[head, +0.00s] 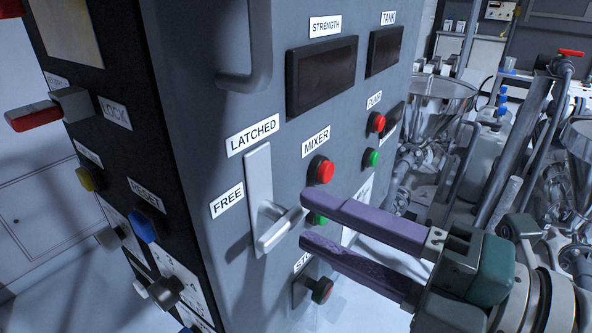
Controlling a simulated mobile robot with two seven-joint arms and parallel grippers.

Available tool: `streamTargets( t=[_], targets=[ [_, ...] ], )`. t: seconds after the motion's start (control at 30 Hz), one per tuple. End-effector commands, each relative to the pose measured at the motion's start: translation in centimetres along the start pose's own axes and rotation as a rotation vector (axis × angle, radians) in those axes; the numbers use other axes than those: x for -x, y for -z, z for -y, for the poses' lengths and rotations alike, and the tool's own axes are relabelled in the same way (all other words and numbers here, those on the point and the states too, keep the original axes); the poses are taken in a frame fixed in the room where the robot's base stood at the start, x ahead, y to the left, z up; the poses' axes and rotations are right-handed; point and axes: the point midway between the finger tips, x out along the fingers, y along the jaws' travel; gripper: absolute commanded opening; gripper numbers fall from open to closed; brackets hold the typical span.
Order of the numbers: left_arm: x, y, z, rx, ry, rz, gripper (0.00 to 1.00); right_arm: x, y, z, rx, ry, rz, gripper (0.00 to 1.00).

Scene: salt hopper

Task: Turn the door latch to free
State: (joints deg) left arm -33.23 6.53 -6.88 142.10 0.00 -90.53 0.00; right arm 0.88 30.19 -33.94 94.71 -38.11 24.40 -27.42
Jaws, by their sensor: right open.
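The door latch (279,230) is a light grey lever on a pale upright plate (259,175) on the front of the grey cabinet. The LATCHED label (252,136) is above the plate, and the FREE label (227,201) is to its left. The lever sticks out from the lower part of the plate, its end toward the right. My right gripper (304,219) comes in from the right with its purple fingers open. The lever's end appears at the mouth of the fingers; contact cannot be told. My left gripper is not in view.
A red MIXER button (321,170) sits right of the plate, with a green button (317,219) partly behind my upper finger. A STOP button (318,290) is below my lower finger. A door handle (247,60) is above. Steel hoppers (430,95) stand behind at right.

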Motion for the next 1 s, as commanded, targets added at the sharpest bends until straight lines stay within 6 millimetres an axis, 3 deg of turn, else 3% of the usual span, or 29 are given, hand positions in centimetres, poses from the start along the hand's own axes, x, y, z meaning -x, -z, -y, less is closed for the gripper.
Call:
streamTargets(
  t=[0.13,0.33,0.77,0.87,1.0],
  targets=[
    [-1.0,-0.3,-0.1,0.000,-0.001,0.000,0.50,3.3,0.1,0.5,0.000,0.005,-0.001,0.47],
    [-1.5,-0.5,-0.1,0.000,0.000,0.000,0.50,5.8,0.1,0.2,0.000,0.002,-0.001,0.47],
    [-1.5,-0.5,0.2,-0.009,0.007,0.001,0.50,6.2,-0.1,-0.1,-0.008,-0.002,0.010,0.47],
    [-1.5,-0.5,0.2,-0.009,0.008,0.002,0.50,5.9,-1.2,-0.4,-0.066,-0.007,0.094,0.47],
    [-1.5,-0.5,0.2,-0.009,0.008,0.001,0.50,6.1,-4.7,-0.5,-0.295,-0.013,0.373,0.47]
  ],
)
